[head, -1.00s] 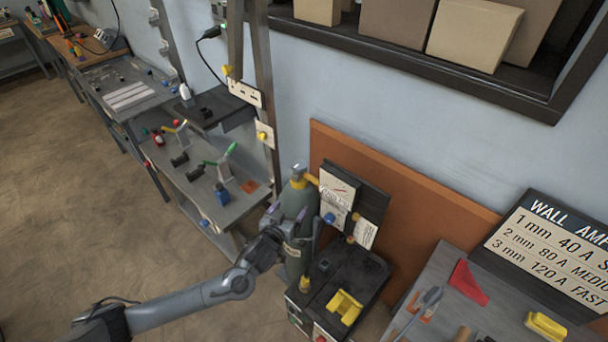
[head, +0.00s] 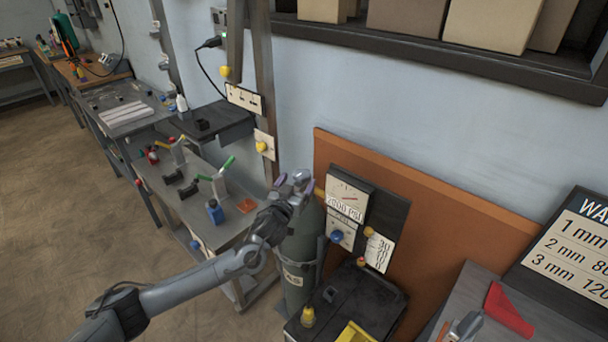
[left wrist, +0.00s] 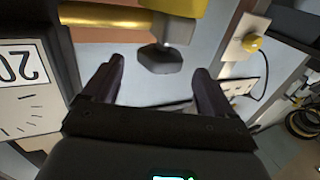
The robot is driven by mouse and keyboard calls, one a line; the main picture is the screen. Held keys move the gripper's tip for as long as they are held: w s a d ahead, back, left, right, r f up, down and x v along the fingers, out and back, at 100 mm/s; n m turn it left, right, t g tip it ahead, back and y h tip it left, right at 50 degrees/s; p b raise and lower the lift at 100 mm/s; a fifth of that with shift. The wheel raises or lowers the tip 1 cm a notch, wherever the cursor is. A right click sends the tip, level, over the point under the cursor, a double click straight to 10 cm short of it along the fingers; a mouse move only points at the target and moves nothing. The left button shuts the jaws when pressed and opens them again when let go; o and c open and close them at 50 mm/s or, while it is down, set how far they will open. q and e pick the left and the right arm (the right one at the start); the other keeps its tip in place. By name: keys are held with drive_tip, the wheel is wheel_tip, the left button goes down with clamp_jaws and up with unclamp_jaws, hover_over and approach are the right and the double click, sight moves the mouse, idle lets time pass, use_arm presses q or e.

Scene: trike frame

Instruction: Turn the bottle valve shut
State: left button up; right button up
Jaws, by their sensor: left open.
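The tall grey-green gas bottle (head: 305,245) stands upright beside the dark welder cabinet. Its grey valve knob (head: 301,177) shows at the top, at the fingers of my left gripper (head: 294,186). In the left wrist view the faceted grey knob (left wrist: 160,60) appears between the two dark fingertips of my left gripper (left wrist: 157,72), below the yellow valve body (left wrist: 178,6). The fingers are apart, with a visible gap on each side of the knob; I cannot tell how deep it sits between them. In the head view my gripper hides the yellow valve body. My right gripper is not in view.
A brass pipe (left wrist: 105,17) runs left from the valve. The welder cabinet (head: 350,300) is right of the bottle; a grey workbench (head: 180,205) is left. An orange-brown board (head: 430,205) stands behind.

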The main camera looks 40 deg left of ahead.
sight(305, 169)
use_arm(q)
drive_tip(key=shift+b+x, duration=0.85)
drive_tip(key=shift+x, duration=2.45)
drive_tip(key=c, duration=1)
